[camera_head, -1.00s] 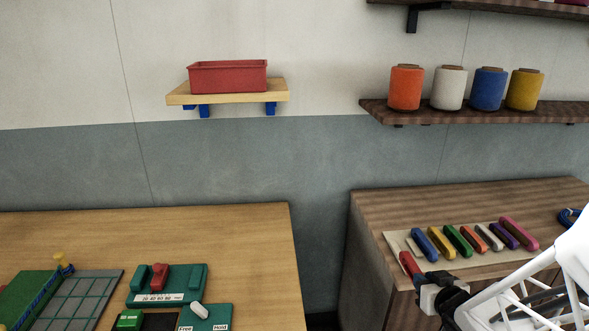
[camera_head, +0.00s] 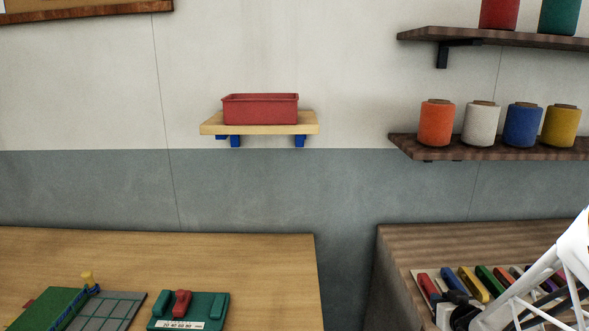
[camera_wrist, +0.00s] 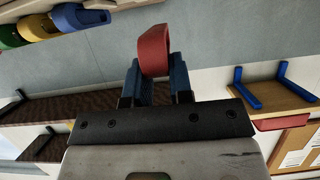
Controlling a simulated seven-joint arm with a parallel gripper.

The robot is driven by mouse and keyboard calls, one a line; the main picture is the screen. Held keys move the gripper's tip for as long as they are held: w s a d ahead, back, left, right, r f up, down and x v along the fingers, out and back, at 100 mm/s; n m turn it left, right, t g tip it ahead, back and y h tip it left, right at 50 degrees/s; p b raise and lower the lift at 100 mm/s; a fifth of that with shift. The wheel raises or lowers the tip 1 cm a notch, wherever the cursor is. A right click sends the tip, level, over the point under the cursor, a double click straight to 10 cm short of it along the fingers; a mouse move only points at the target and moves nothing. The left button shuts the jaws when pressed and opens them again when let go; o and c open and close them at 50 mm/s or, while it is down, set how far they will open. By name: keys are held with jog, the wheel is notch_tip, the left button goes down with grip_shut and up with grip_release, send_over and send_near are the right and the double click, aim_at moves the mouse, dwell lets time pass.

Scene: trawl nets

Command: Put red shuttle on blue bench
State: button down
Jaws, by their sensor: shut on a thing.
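The red shuttle (camera_head: 428,287) is held in my gripper (camera_head: 457,298), in front of the left end of a row of shuttles at the right. In the wrist view the red shuttle (camera_wrist: 153,50) stands between the blue fingers of my gripper (camera_wrist: 158,78), which are shut on it. It appears clear of any surface there. I cannot make out a blue bench for certain in either view.
The lighter table (camera_head: 250,255) holds a green block device (camera_head: 215,308) and a board (camera_head: 110,310). A red bin (camera_head: 260,108) sits on a blue-bracketed shelf (camera_head: 210,126).

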jog(key=w+a+f, duration=0.3)
jog(key=w, duration=0.8)
jog(key=w+a+f, duration=0.3)
jog(key=w+a, duration=0.1)
jog(key=w, duration=0.8)
jog(key=w+a+f, duration=0.3)
jog(key=f, duration=0.5)
jog(key=w+a+f, duration=0.4)
jog(key=f, duration=0.5)
jog(key=w+a+f, duration=0.3)
jog(key=w+f, duration=0.1)
jog(key=f, duration=0.4)
jog(key=shift+a+f, duration=0.25)
jog(key=shift+f, duration=0.15)
jog(key=shift+r, duration=0.15)
